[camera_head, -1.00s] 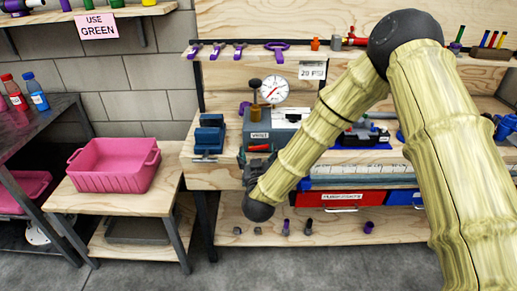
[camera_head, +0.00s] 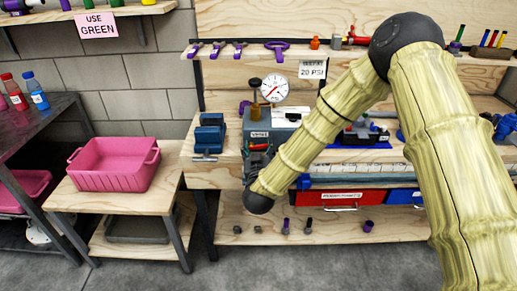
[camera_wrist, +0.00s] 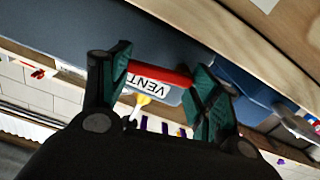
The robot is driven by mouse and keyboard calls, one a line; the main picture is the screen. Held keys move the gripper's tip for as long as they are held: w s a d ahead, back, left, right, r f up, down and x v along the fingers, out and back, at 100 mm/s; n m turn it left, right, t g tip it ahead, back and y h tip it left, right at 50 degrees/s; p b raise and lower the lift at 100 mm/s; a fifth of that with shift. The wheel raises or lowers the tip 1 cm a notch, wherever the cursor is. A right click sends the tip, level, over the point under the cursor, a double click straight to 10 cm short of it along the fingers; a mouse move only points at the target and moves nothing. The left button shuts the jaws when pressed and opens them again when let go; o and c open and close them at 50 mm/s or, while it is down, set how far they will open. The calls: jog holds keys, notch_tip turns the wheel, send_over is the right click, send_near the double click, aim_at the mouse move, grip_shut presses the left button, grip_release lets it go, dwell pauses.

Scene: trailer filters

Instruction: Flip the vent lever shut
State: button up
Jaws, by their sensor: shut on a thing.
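The red vent lever (camera_wrist: 160,73) lies across between the two green-padded fingers of my gripper (camera_wrist: 160,82) in the wrist view. My gripper is shut on it, with a finger at each end of the visible red part. The white VENT label (camera_wrist: 150,83) is right beside the lever. In the head view the grey vent box (camera_head: 286,117) stands on the workbench with a round gauge (camera_head: 275,89) above it. My gripper (camera_head: 252,158) is at the box's front, small and partly hidden by my forearm.
A blue vise (camera_head: 209,134) stands left of the box. A pink bin (camera_head: 114,164) sits on a low wooden table farther left. Red and blue drawers (camera_head: 343,199) are under the bench at the right. Tools hang above on the shelf (camera_head: 235,52).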

jog(key=shift+d+f+m+b, duration=0.15)
jog(key=shift+m+b, duration=0.1)
jog(key=shift+m, duration=0.3)
jog(key=shift+a+f+m+b, duration=0.1)
jog(key=shift+m+b, duration=0.1)
jog(key=shift+m, duration=0.35)
jog(key=o, duration=1)
jog(key=shift+s, duration=0.15)
jog(key=s, duration=1.1)
jog(key=shift+s, duration=0.35)
